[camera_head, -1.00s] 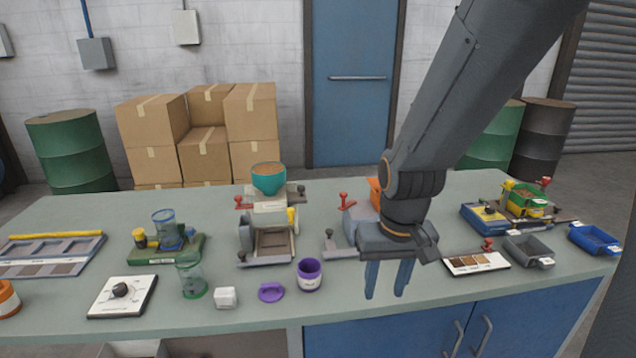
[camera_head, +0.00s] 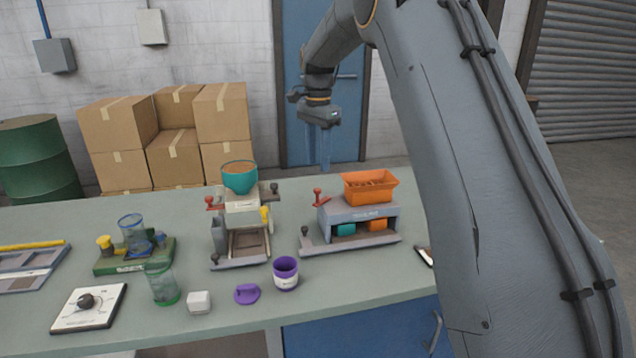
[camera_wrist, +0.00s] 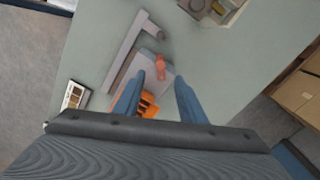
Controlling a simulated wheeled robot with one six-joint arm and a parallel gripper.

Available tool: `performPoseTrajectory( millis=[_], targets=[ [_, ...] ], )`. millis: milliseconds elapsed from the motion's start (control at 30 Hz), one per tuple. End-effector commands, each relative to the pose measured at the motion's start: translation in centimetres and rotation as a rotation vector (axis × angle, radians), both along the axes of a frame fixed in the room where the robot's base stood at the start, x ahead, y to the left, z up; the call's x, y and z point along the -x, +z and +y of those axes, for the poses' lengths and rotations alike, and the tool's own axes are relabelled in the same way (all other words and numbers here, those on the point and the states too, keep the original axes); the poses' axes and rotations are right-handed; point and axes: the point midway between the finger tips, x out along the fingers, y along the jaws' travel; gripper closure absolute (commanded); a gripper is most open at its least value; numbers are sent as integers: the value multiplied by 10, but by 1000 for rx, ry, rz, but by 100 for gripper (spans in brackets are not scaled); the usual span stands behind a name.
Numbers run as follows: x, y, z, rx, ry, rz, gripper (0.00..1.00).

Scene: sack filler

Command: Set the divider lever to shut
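The grey two-bin station (camera_head: 362,213) stands right of centre on the table, with an orange hopper (camera_head: 370,187) on top. Its label is too small to read surely, so I cannot confirm it is the divider. A red-handled lever (camera_head: 318,196) stands upright at its left side. A dark-knobbed lever (camera_head: 305,232) sits at its front left. My gripper (camera_head: 321,166) is open and empty, above and behind the station. In the wrist view the red lever (camera_wrist: 160,64) appears between and beyond the fingers, apart from them. The orange hopper (camera_wrist: 148,107) is partly hidden by the gripper.
A filler with a teal bowl (camera_head: 240,177) and its own red lever (camera_head: 214,203) stands to the left. My arm hides the table's right side.

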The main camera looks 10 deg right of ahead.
Motion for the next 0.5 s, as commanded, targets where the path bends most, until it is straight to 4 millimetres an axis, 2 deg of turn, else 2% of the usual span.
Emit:
performPoseTrajectory(
  millis=[500],
  targets=[
    [0, -66, 0, 0, -2, 1, 63]
  ],
)
